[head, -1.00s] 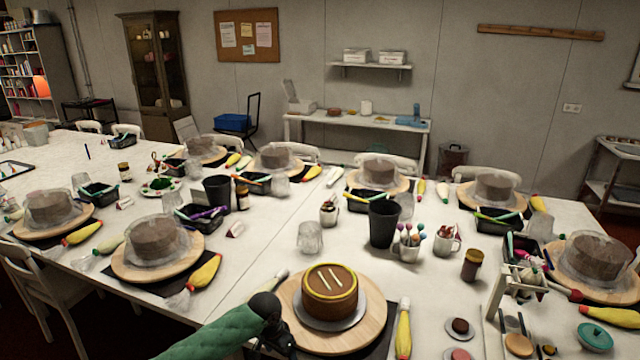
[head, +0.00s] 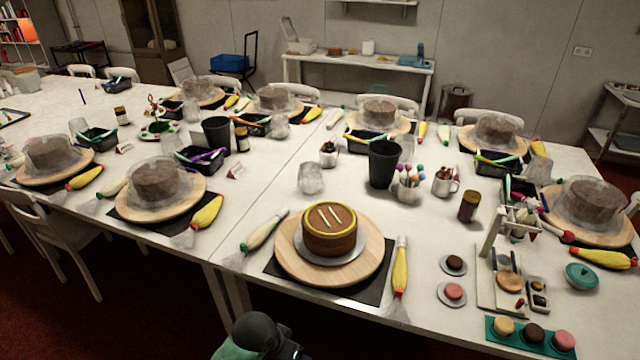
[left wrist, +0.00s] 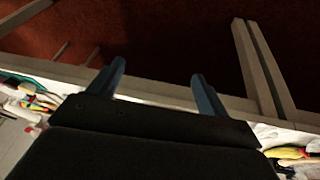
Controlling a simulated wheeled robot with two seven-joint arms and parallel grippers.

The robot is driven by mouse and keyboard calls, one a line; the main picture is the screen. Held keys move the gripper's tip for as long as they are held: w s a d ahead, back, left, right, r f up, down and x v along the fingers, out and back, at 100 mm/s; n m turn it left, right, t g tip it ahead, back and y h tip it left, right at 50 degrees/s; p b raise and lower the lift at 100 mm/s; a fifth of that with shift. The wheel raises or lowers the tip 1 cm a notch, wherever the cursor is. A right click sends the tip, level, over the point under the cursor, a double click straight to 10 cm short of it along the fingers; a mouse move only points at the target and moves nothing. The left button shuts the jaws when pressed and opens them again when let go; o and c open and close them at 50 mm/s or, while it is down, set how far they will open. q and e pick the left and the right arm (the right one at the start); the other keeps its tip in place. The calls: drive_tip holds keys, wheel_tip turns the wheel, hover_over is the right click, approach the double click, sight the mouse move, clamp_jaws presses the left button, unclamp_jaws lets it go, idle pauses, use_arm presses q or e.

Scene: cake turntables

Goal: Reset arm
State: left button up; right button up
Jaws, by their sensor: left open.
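My left arm shows at the bottom edge in the head view, a green sleeve with a dark wrist, below the table's front edge. The fingers of my left gripper (left wrist: 158,82) show in the left wrist view, spread apart with nothing between them. They are beside the table edge, with dark red floor beyond. My right gripper is in neither view. The brown cake (head: 330,231) with a yellow rim and two pale stripes on top sits on the round wooden turntable (head: 290,262), apart from my left arm.
The white table (head: 240,208) holds several plastic-covered cakes on turntables, piping bags and cups. A yellow piping bag (head: 401,270) lies right of the near cake. A green tray (head: 495,333) of small cakes is at the front right. Open floor lies in front of the table.

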use_arm(q)
drive_tip(key=shift+s+a+r+n+y, duration=1)
drive_tip(key=shift+s+a+n+y, duration=0.75)
drive_tip(key=shift+s+a, duration=5.7)
wheel_tip(320, 180, down, 29)
drive_tip(key=d+b, duration=0.2)
drive_tip(key=d, duration=0.1)
drive_tip(key=s+f, duration=0.3)
drive_tip(key=f, duration=0.8)
drive_tip(key=s+f+g+b, duration=0.1)
drive_tip(key=s+f, duration=0.3)
drive_tip(key=f, duration=0.7)
drive_tip(key=shift+s+b, duration=0.2)
drive_tip(key=shift+b, duration=0.1)
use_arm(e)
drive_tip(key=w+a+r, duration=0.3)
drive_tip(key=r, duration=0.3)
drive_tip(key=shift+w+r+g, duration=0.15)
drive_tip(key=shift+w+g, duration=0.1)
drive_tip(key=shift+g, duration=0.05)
use_arm(q)
drive_tip(key=shift+f+h, duration=0.1)
drive_tip(key=shift+h, duration=0.15)
